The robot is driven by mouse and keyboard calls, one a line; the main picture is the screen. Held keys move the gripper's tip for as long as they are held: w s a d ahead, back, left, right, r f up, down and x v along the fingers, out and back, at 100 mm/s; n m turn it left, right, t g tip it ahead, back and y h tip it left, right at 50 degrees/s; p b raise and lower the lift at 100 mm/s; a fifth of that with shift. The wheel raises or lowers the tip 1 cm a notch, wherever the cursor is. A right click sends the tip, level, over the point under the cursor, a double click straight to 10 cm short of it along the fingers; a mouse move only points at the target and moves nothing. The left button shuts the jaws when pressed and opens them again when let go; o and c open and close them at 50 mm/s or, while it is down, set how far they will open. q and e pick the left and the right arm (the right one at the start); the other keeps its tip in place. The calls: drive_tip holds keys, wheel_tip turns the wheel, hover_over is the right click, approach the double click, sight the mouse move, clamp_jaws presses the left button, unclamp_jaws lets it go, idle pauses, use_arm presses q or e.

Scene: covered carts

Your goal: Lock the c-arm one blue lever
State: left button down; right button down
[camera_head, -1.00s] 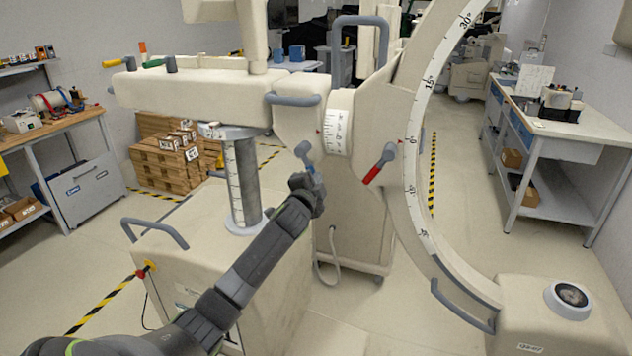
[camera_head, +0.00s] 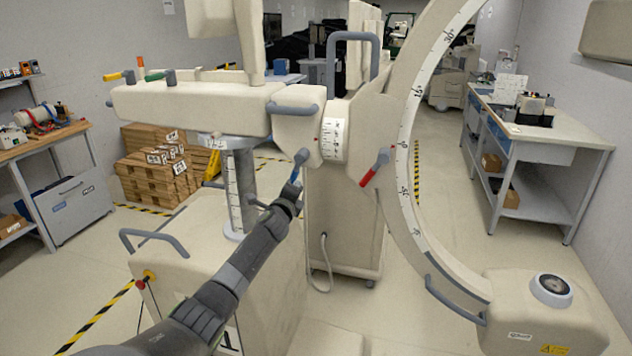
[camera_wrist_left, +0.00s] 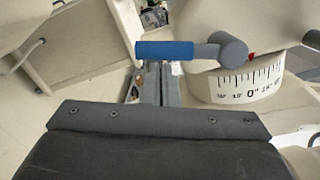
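The blue lever (camera_head: 295,175) hangs from a grey pivot (camera_head: 301,157) on the cream C-arm body, below the white scale ring. It points down and slightly left in the head view. In the left wrist view the blue handle (camera_wrist_left: 165,49) lies level, left of its grey hub (camera_wrist_left: 230,48). My left gripper (camera_head: 293,184) is at the lever's lower end. In the left wrist view its narrow fingers (camera_wrist_left: 155,80) reach up to the handle, which covers their tips, so I cannot tell whether they grip it. My right gripper is not in view.
A red-handled lever (camera_head: 368,178) sits to the right, near the large C-arc (camera_head: 404,150). A grey loop handle (camera_head: 155,240) stands on the cart base at the left. A workbench (camera_head: 545,135) is at the right. Open floor lies between the arc and the workbench.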

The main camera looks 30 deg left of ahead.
use_arm(q)
drive_tip(key=shift+s+a+r, duration=0.1)
drive_tip(key=shift+a+r, duration=0.2)
drive_tip(key=shift+a, duration=0.35)
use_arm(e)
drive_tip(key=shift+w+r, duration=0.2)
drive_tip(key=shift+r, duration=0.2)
use_arm(q)
drive_tip(key=shift+f, duration=0.15)
